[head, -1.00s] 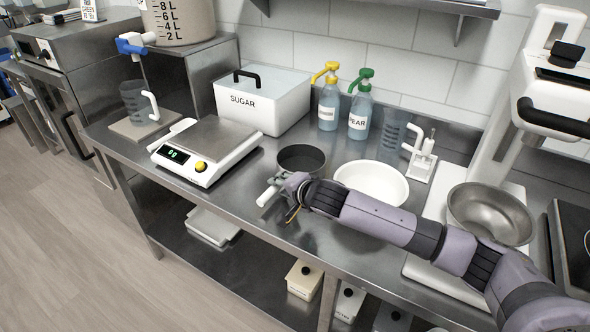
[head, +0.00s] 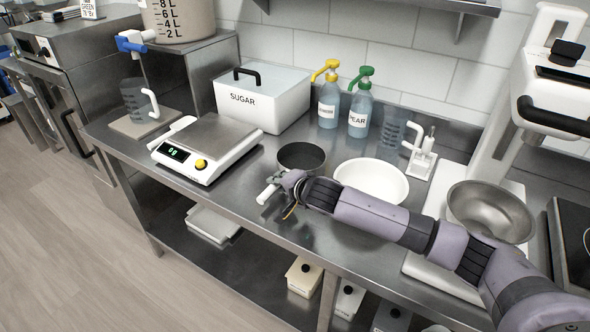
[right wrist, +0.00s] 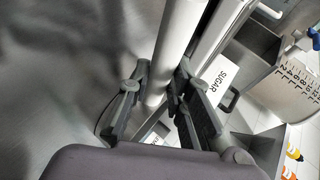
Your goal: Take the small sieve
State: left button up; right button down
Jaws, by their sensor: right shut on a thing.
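The small sieve (head: 302,156) appears to be the dark round vessel with a white handle (head: 268,194), near the front of the steel counter in the head view. My right gripper (head: 291,184) is shut on the white handle, close beside the round part. In the right wrist view the pale handle (right wrist: 177,45) runs between the two fingers of my right gripper (right wrist: 158,82). The round part is not recognisable there. Whether the sieve rests on the counter or is slightly raised I cannot tell. My left gripper is not in view.
A white bowl (head: 371,176) stands right of the sieve, partly behind my right arm. A scale (head: 205,168) is at left, with the sugar box (head: 256,113) behind. Two pump bottles (head: 359,115) stand at the back. A metal bowl (head: 490,212) is at right.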

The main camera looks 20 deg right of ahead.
jog(key=shift+r, duration=0.1)
dwell(0.4)
notch_tip(320, 180, up, 20)
jog(key=b, duration=0.1)
dwell(0.4)
jog(key=c, duration=2.1)
grip_release()
grip_shut()
